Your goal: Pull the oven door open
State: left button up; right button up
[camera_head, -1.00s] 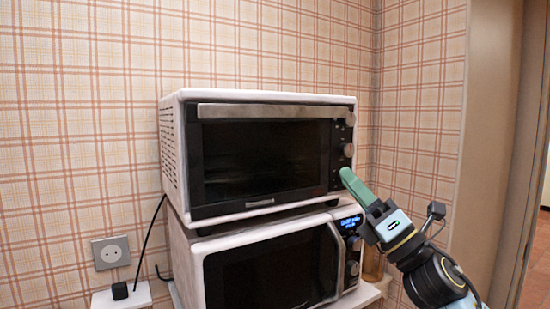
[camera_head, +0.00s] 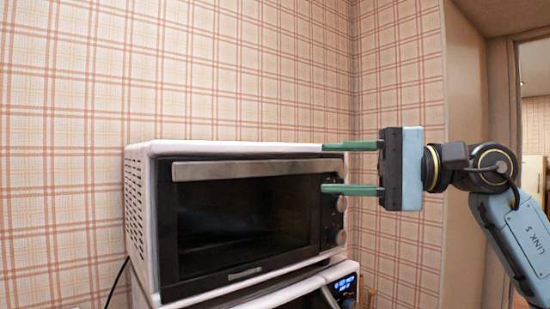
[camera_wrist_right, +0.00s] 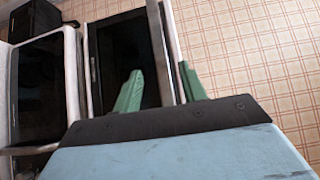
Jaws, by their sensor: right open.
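The oven (camera_head: 165,150) is a white box with a dark glass door (camera_head: 245,220), which is shut. Its silver handle (camera_head: 250,169) runs along the door's top edge. My right gripper (camera_head: 322,168) is open and empty, coming in from the right with its green fingers pointing left. The fingertips are at the handle's right end, one higher and one lower than the bar in the picture. In the right wrist view the handle (camera_wrist_right: 158,50) shows between the two fingers; I see no grip on it. My left gripper is not in view.
The oven stands on a white microwave (camera_head: 300,286) with a lit display. Oven knobs (camera_head: 341,204) are close below my lower finger. Plaid wall is behind and to the right. A doorway (camera_head: 530,100) is at the far right.

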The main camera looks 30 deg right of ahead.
aim_at(282, 168)
jog(key=p+x, duration=0.4)
jog(key=x, duration=0.4)
jog(key=shift+r, duration=0.2)
jog(key=shift+w+a+f+p, duration=0.2)
jog(key=shift+w+a+p, duration=0.3)
jog(key=shift+a+p, duration=0.15)
grip_shut()
